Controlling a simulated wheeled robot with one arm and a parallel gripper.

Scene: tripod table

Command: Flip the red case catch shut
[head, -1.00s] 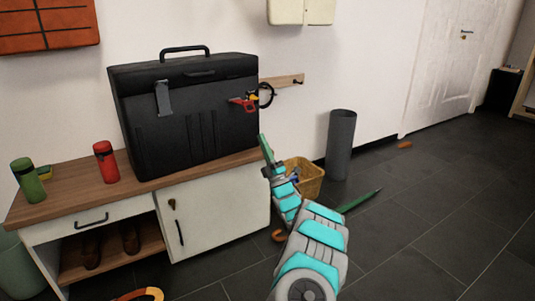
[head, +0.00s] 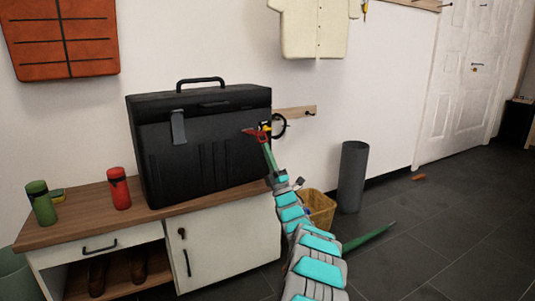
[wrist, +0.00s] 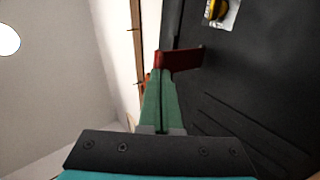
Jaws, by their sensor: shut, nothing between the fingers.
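The black case (head: 200,160) stands closed-looking on the cabinet top. The red catch (head: 255,134) sticks out at the right end of its front, beside a small yellow part (head: 265,126). In the wrist view the red catch (wrist: 182,58) lies just beyond the fingertips, and the yellow part (wrist: 217,8) sits on a pale plate at the top. My gripper (head: 266,147) is shut and empty, its green fingers just below the red catch. In the wrist view the fingertips (wrist: 161,74) overlap the catch's lower left end; I cannot tell whether they touch it.
A grey catch (head: 178,127) is on the case's front left. A red flask (head: 119,188) and a green flask (head: 41,203) stand left on the wooden top (head: 80,215). A hook rail (head: 300,113) is behind the case. A basket (head: 320,208) and grey bin (head: 352,175) stand right.

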